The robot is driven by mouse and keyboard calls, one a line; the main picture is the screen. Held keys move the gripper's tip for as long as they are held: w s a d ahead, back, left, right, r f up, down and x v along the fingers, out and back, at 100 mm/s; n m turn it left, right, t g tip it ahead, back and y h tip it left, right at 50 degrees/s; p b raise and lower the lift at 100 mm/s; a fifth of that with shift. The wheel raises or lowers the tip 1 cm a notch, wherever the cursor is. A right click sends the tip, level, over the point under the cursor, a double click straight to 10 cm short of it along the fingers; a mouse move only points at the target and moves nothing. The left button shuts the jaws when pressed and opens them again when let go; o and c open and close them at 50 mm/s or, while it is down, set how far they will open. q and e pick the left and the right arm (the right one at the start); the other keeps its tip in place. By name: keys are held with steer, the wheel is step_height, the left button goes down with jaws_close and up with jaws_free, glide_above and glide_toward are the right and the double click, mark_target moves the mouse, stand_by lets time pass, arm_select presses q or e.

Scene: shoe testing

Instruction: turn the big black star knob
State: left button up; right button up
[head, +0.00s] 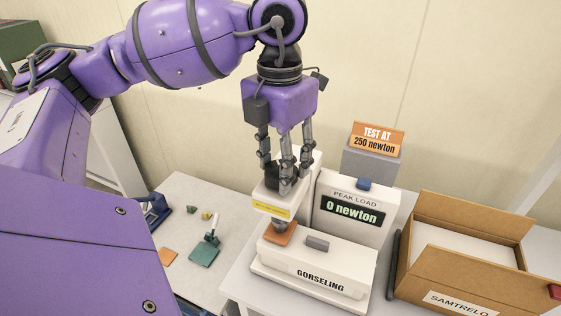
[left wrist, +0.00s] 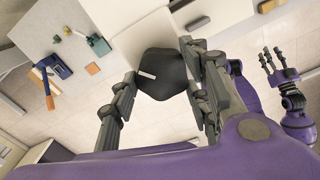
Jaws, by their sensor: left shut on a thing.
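The big black star knob sits on top of the white testing machine's head; it shows in the left wrist view (left wrist: 163,76) with a small white mark on it. My left gripper (head: 283,178) points down from above with its fingers around the knob. In the left wrist view the fingers (left wrist: 160,85) are on both sides of the knob, and the gripper is shut on it. The fingers partly hide the knob in the head view. The machine (head: 313,262) is labelled GORSELING, and its display (head: 352,209) reads PEAK LOAD 0 newton. My right gripper (left wrist: 275,62) shows at the right of the left wrist view.
A sign (head: 377,139) behind the machine reads TEST AT 250 newton. An open cardboard box (head: 446,284) marked SAMTRELO stands to the right. An orange piece (head: 281,233) lies under the machine's head. A green tool (head: 204,252) and a blue tool (head: 154,211) stand at the left.

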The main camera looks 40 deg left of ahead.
arm_select(q)
steer(key=shift+a, duration=0.1)
steer(key=o, duration=1.1)
steer(key=shift+r, duration=0.35)
step_height(320, 180, up, 11)
steer(key=shift+r, duration=0.2)
stand_by(0.8)
